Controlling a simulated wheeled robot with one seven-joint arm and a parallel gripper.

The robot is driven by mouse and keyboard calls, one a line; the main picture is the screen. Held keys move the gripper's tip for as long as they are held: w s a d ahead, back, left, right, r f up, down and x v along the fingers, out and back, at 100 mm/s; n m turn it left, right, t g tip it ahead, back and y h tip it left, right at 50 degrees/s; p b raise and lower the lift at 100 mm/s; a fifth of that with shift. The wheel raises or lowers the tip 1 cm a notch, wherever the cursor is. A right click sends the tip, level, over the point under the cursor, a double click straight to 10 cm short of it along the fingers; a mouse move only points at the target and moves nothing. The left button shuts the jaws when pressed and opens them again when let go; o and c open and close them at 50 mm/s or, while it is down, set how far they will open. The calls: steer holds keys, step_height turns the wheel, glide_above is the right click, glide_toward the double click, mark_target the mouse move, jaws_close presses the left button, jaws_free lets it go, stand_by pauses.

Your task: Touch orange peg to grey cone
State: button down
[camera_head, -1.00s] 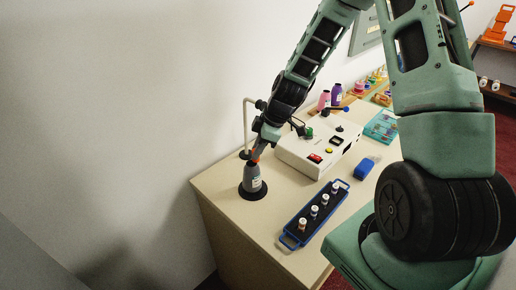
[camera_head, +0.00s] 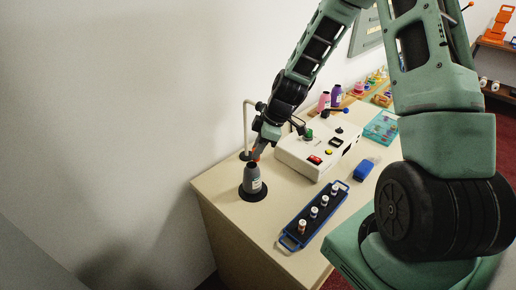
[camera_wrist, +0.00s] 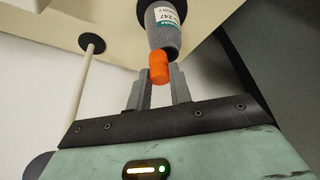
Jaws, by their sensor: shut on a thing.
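The grey cone (camera_head: 251,181), with a white label, stands upright on a round black base (camera_head: 253,195) at the counter's left end. It shows in the wrist view too (camera_wrist: 165,36), just beyond my fingers. My gripper (camera_head: 256,154) is above the cone's top, jaws shut on the orange peg (camera_wrist: 159,68). The peg sticks out past the fingertips (camera_wrist: 158,78) and overlaps the edge of the cone's narrow end in the wrist view. I cannot tell whether they touch or a small gap is left. In the head view the peg is mostly hidden.
A pale post (camera_head: 245,125) rises close behind the cone. A white box with buttons (camera_head: 305,157) stands to the right. A blue block (camera_head: 364,169) is farther right. The counter's left edge is near the cone.

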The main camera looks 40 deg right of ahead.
steer(key=shift+r+p, duration=1.1)
steer(key=shift+r, duration=0.85)
